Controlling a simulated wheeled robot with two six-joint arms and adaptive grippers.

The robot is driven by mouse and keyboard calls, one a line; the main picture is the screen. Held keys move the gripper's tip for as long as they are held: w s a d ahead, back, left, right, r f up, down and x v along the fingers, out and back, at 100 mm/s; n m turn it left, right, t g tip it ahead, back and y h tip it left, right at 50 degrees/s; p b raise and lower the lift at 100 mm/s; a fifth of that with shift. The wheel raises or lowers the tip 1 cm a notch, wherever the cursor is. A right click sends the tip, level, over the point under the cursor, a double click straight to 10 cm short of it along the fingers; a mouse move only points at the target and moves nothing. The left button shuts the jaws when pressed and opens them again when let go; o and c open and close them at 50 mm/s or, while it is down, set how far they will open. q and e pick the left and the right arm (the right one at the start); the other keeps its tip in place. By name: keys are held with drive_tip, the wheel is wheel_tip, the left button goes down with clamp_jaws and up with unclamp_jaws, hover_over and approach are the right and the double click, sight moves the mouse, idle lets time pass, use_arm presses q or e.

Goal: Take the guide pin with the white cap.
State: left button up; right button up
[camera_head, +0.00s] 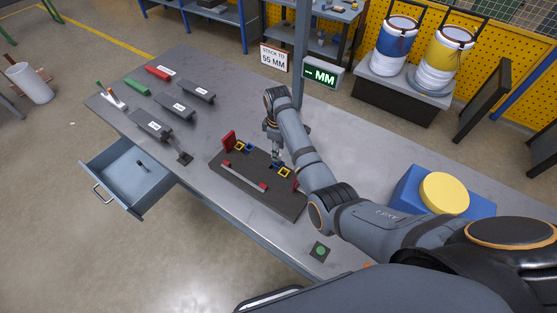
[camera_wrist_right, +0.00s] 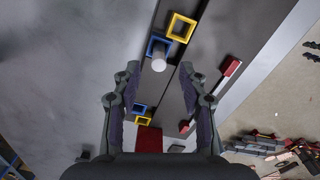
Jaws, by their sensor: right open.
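The white cap of the guide pin (camera_wrist_right: 158,64) shows in the right wrist view, at the near edge of a blue square frame (camera_wrist_right: 150,46). A yellow square frame (camera_wrist_right: 181,17) is beside it. In the head view my right gripper (camera_head: 275,153) is over the dark fixture board (camera_head: 235,183), close to its blue and yellow frames, and the pin cannot be made out there. In the wrist view my right gripper (camera_wrist_right: 159,78) is open, with the white cap just beyond and between its fingertips. My left gripper is not in view.
A red upright block (camera_head: 228,140) and a red-ended bar (camera_head: 244,177) are on the board. Several labelled dark blocks (camera_head: 176,106) lie to the left. A drawer (camera_head: 125,185) stands open. A green button (camera_head: 320,250) and a blue box with a yellow disc (camera_head: 445,193) are to the right.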

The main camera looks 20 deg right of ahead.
sight(279, 162)
drive_tip(key=shift+d+f+p, duration=0.1)
drive_tip(key=shift+f+p, duration=0.2)
drive_tip(key=shift+f, duration=0.25)
wheel_tip(279, 162, down, 4)
drive_tip(key=shift+r, duration=0.2)
drive_tip(key=shift+f, duration=0.25)
drive_tip(key=shift+r, duration=0.1)
drive_tip(key=c, duration=0.8)
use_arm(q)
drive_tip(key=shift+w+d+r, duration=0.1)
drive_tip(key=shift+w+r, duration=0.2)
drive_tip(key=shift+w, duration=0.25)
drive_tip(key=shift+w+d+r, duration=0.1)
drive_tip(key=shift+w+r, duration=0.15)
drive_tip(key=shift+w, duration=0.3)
use_arm(e)
clamp_jaws()
